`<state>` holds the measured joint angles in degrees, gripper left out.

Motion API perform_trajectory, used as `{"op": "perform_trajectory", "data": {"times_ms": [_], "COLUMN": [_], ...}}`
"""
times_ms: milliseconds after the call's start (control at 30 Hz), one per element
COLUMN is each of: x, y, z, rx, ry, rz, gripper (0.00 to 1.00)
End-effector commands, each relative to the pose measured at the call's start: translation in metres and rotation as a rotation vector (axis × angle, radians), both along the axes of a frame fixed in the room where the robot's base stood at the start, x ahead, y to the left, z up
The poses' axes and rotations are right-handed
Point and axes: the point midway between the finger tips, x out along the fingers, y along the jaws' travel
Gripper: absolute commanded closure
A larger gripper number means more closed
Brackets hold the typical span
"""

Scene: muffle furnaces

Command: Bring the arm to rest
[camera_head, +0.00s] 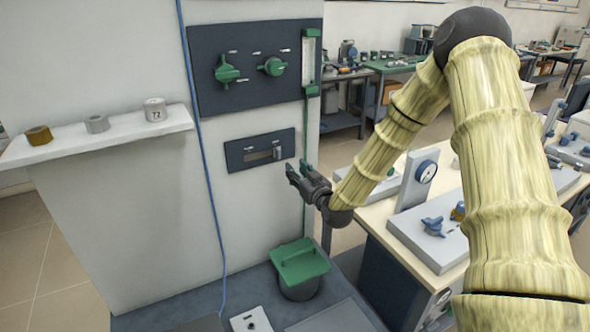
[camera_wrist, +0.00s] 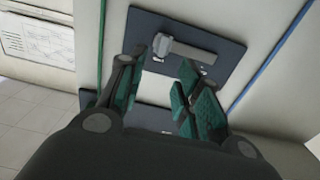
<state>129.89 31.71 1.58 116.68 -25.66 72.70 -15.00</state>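My gripper (camera_head: 304,176) is in front of the furnace's wall in the head view, just right of and a little below a small dark panel (camera_head: 260,150) with a slot and a light grey knob (camera_head: 277,153). In the wrist view my gripper (camera_wrist: 158,88) has its green-padded fingers spread apart with nothing between them. The small panel (camera_wrist: 205,48) and its grey knob (camera_wrist: 163,45) lie beyond the fingertips. My arm reaches in from the right, bent at the elbow. Whether a fingertip touches the wall cannot be told.
A larger dark panel (camera_head: 255,68) with two green knobs is above. A green-lidded bin (camera_head: 300,265) stands below. A shelf (camera_head: 100,140) at left holds a few rolls and a cup. A bench with instruments (camera_head: 435,230) lies at right. A blue cable (camera_head: 203,150) hangs down the wall.

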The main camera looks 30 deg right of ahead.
Motion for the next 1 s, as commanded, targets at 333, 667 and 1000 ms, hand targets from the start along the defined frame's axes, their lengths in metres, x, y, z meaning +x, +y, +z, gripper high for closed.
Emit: {"op": "perform_trajectory", "data": {"times_ms": [333, 667, 1000], "x": [0.000, -0.025, -0.134], "y": [0.000, 0.029, 0.093], "z": [0.000, -0.062, -0.213], "rx": [0.000, 0.015, 0.047], "ry": [0.000, 0.158, 0.593], "rz": [0.000, 0.027, 0.060], "gripper": [0.66, 0.66, 0.66]}}
